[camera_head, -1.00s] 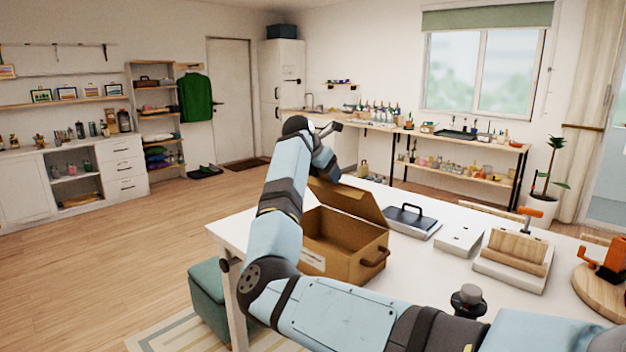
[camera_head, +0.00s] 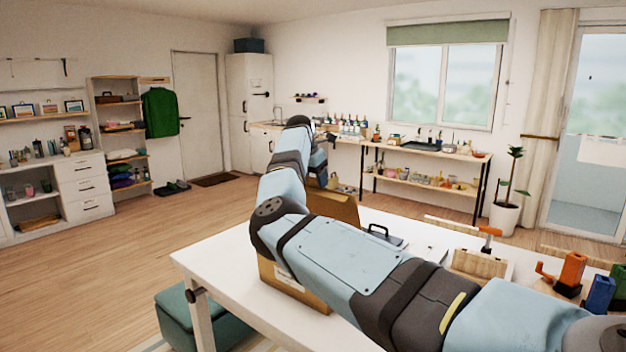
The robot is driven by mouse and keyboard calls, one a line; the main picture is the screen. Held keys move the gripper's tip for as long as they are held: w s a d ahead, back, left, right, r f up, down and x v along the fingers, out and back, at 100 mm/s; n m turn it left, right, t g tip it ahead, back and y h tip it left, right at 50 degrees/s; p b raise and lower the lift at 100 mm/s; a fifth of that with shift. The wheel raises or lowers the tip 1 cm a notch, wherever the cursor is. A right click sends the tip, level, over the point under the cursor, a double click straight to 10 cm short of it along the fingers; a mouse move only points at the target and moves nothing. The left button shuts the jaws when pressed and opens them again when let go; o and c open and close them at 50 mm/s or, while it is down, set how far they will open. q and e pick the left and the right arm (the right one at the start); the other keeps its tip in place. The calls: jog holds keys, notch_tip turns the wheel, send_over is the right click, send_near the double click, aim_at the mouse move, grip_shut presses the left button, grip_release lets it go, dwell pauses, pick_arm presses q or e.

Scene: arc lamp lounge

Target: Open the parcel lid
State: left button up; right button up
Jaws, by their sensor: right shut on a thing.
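The brown cardboard parcel (camera_head: 318,303) stands on the white table. My right arm crosses in front of it and hides most of the box and its inside. Its lid (camera_head: 338,206) is raised and stands steeply up at the far side. My right gripper (camera_head: 322,181) is at the upper left edge of the lid, partly hidden behind my own arm, and is shut on the lid. The left gripper is not in view.
On the white table (camera_head: 225,262), a dark board with a handle (camera_head: 384,237), a wooden holder (camera_head: 478,264) and an orange device (camera_head: 570,270) stand right of the parcel. A teal ottoman (camera_head: 200,322) is below the table's left end.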

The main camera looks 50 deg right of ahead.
jog(key=shift+d+f, duration=0.1)
jog(key=shift+d, duration=0.1)
jog(key=shift+a, duration=0.1)
dwell(0.6)
jog(key=o, duration=1.3)
jog(key=b+v, duration=0.1)
jog(key=v, duration=1.3)
jog(key=shift+c, duration=0.5)
